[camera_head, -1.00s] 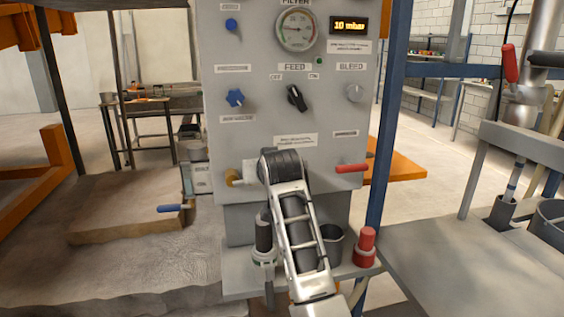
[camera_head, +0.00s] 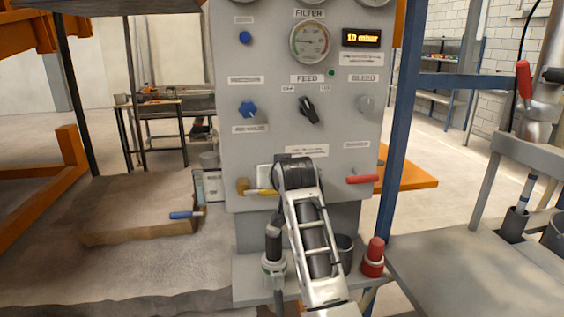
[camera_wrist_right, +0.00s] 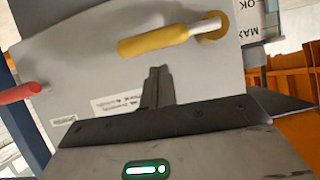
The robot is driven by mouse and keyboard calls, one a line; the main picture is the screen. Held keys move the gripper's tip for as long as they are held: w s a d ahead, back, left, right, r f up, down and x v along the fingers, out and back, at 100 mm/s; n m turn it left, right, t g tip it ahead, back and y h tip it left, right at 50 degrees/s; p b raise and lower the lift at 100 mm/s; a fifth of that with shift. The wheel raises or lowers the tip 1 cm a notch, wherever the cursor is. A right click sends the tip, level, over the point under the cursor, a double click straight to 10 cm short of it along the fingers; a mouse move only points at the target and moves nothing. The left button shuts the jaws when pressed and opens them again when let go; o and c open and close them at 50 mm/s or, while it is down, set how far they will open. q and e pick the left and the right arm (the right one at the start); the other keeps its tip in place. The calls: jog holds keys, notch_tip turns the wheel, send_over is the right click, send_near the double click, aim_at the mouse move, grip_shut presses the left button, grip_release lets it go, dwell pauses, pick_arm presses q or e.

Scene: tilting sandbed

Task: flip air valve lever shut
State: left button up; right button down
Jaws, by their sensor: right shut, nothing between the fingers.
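A grey control panel (camera_head: 300,130) stands in front of me. Low on its left is a brass valve fitting (camera_head: 242,187) with a yellow-handled lever (camera_head: 262,192) lying roughly horizontal and pointing right. The lever also shows large in the right wrist view (camera_wrist_right: 155,40). A red-handled lever (camera_head: 362,179) points sideways low on the panel's right. My right arm's end covers the panel between the two levers, hiding its fingers in the head view. In the wrist view my right gripper (camera_wrist_right: 157,75) is shut and empty, just apart from the yellow handle in the picture. My left gripper is out of view.
Above are a black feed knob (camera_head: 308,110), a blue knob (camera_head: 247,109) and a gauge (camera_head: 311,42). A blue-handled lever (camera_head: 186,215) sits by the sandbed (camera_head: 140,210). A red-topped item (camera_head: 375,252) stands on the shelf below. A blue post (camera_head: 397,120) rises at right.

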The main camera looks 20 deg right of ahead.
pick_arm(q)
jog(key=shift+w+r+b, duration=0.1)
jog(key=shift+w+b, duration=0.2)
jog(key=shift+b, duration=0.3)
pick_arm(e)
jog(key=w+r+v, duration=0.1)
jog(key=r+v, duration=0.1)
jog(key=v, duration=0.8)
jog(key=shift+s+r, duration=0.2)
jog(key=shift+s, duration=0.1)
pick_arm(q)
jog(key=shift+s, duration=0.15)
pick_arm(e)
jog(key=shift+a, duration=0.1)
